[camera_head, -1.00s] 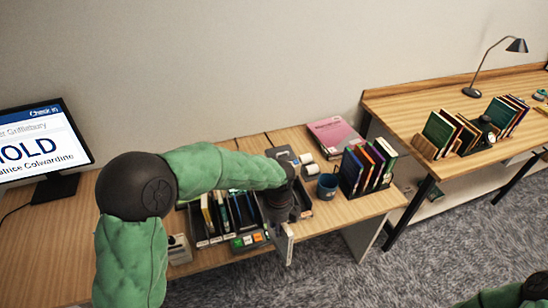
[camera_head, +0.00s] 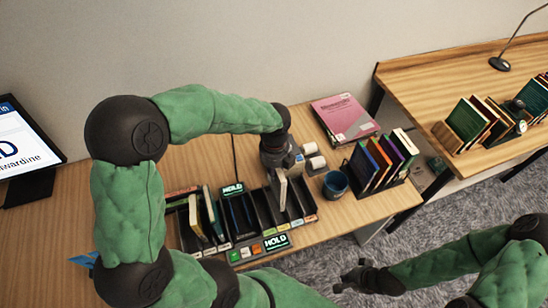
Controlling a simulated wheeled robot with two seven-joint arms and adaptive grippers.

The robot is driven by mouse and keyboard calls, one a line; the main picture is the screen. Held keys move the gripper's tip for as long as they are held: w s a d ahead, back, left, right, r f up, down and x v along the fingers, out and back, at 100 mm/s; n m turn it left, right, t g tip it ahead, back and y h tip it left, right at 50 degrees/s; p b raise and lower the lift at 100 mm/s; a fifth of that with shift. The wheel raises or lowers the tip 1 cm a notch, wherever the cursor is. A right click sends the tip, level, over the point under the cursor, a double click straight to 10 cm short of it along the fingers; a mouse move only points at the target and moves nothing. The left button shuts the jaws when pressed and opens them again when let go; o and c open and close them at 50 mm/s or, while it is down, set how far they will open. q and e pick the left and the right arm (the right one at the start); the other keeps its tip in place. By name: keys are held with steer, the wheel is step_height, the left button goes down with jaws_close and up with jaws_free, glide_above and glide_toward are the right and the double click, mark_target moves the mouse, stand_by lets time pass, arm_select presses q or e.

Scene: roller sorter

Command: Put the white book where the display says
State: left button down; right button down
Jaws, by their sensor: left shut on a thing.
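The white book (camera_head: 280,188) is a thin upright volume hanging below my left gripper (camera_head: 277,168), which is shut on it. It is over the right-hand compartments of the black sorter rack (camera_head: 262,214); I cannot tell whether its lower end is inside a slot. The display (camera_head: 22,150) at the left edge is cut off, showing a large "D" and "wardine" below. A small lit "HOLD" sign (camera_head: 232,189) stands behind the rack, and another "HOLD" panel (camera_head: 276,242) is at its front. My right gripper (camera_head: 350,279) is low at right, away from the book; its fingers are unclear.
Several books (camera_head: 203,214) stand in the rack's left slots. Right of it are a blue cup (camera_head: 335,184), white rolls (camera_head: 313,160), a row of upright books (camera_head: 380,160) and a pink book (camera_head: 342,117). A second desk (camera_head: 425,92) holds more books.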

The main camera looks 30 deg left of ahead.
mark_target(274, 188)
arm_select(q)
steer(key=shift+f+b, duration=3.05)
steer(key=shift+f, duration=1.75)
steer(key=shift+f+b, duration=0.3)
steer(key=shift+f, duration=0.3)
steer(key=c, duration=0.9)
jaws_free()
steer(key=shift+c, duration=0.2)
step_height(274, 188, up, 12)
